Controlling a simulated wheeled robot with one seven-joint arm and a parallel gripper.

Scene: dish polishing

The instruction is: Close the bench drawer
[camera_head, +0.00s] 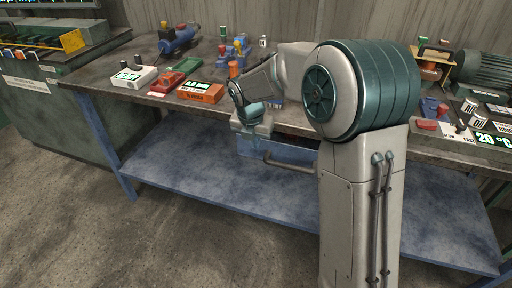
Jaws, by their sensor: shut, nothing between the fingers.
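The bench drawer (284,152) is blue and hangs below the front edge of the workbench (132,98), left of my arm's column. Its grey bar handle (285,164) sticks out in front of it. My arm hides the drawer's right part, and how far it stands open is hard to tell. My gripper (247,135) is shut and empty, pointing down at the bench's front edge, by the drawer's upper left part. Whether it touches the drawer cannot be told.
A white box with a green display (132,77), a red device (168,83) and an orange box (200,92) stand on the bench left of my gripper. A motor (486,72) stands at the right. A blue lower shelf (195,175) is bare.

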